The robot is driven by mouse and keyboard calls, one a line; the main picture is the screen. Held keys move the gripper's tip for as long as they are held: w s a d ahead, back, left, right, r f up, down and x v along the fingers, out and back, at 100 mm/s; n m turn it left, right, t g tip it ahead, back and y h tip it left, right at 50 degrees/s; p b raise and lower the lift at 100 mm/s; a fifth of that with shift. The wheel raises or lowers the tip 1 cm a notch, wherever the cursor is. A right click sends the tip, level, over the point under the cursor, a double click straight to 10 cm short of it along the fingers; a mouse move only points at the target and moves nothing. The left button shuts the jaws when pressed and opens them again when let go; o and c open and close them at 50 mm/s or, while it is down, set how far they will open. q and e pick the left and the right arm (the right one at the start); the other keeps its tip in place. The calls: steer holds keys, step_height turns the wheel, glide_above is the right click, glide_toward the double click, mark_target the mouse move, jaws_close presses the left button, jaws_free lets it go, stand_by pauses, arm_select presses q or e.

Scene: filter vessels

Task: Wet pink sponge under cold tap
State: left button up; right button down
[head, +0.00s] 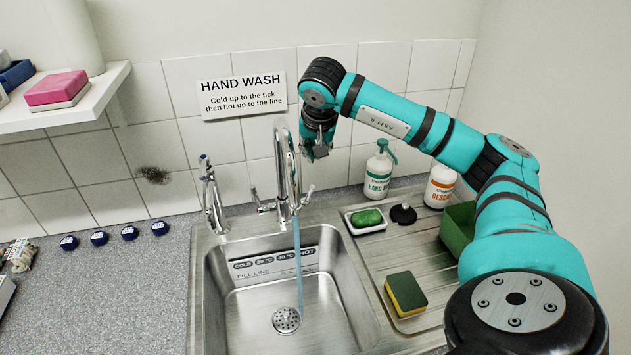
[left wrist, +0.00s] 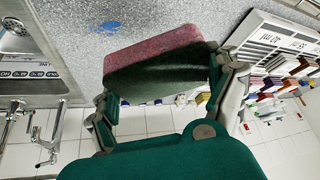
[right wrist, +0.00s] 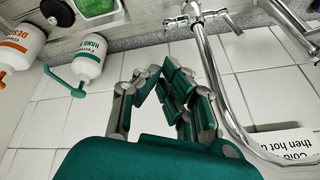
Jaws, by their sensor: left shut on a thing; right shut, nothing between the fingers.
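In the left wrist view my left gripper (left wrist: 160,76) is shut on a pink sponge (left wrist: 155,45), pink on one face and dark green on the other. It is over the grey speckled worktop with the sink off to the left; the head view does not show it. A bluish stream of water (head: 298,265) runs from the tap into the steel sink (head: 240,300).
A small second tap (head: 211,195) stands left of the mixer. A pink-and-white block (head: 57,88) lies on the shelf.

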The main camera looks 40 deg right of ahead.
arm_select(q)
steer(key=shift+f+b, duration=0.3)
steer(key=shift+b, duration=0.05)
steer(key=shift+f+b, duration=1.7)
arm_select(e)
steer(key=s+a+r+m+g+y, duration=0.1)
steer(key=s+r+m+g, duration=0.1)
steer(key=m, duration=1.2)
steer(key=s+a+r+m+g+y, duration=0.1)
steer(key=s+r+m+g, duration=0.15)
steer(key=m, duration=1.15)
arm_select(q)
step_height(320, 180, down, 6)
steer(key=b, duration=0.6)
steer(key=shift+f, duration=0.1)
steer(key=shift+r+p, duration=1.4)
steer(key=shift+r, duration=0.1)
arm_select(e)
steer(key=w+d+f, duration=0.1)
steer(key=w+f, duration=0.1)
steer(key=f, duration=0.7)
steer(key=w+d+f, duration=0.1)
steer(key=w+f, duration=0.2)
steer(key=f, duration=0.5)
steer(key=shift+d+f, duration=0.3)
steer(key=shift+f, duration=0.05)
steer(key=shift+w+t, duration=0.1)
steer(key=shift+t, duration=0.15)
